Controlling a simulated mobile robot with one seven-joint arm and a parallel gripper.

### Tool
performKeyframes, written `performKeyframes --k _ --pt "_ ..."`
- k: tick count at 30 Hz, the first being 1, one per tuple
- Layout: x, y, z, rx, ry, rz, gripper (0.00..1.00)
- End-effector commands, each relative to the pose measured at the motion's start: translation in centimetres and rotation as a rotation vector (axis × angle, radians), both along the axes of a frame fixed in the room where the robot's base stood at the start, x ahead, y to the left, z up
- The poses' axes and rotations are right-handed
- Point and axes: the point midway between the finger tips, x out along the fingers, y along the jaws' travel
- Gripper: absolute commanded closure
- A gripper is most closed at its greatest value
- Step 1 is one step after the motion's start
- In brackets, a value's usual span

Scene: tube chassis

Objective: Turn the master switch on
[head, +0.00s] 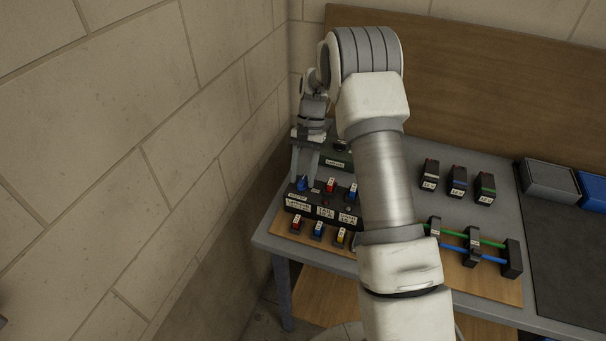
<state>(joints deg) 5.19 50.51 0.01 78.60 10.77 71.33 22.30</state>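A black switch panel (326,199) sits near the left end of the grey table. It carries a blue-topped switch (303,184) at left, a red-topped switch (331,184) in the middle and another blue-topped switch (353,192) at right. White labels sit along its front; their text is too small to read, so I cannot tell which switch is the master. My gripper (303,176) points down at the left blue-topped switch, its fingertips beside or around it. Whether they touch it or grip it is not clear.
Red, blue and yellow blocks (318,230) stand in front of the panel. A dark green box (335,156) is behind it. Several dark blocks (457,182) and a rack with green and blue tubes (471,243) lie to the right. A stone wall (140,160) is close on the left.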

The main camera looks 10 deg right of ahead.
Motion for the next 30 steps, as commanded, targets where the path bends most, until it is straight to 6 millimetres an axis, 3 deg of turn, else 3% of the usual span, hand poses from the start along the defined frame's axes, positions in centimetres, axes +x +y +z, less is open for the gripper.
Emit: performKeyframes --k 9,14,30 --pt "0.1 0.0 0.1 0.0 0.0 -0.001 0.5" --pt "0.6 -0.4 1.5 0.0 -0.004 -0.002 0.5" --pt "4.4 -2.8 12.4 0.0 -0.003 -0.002 0.5"
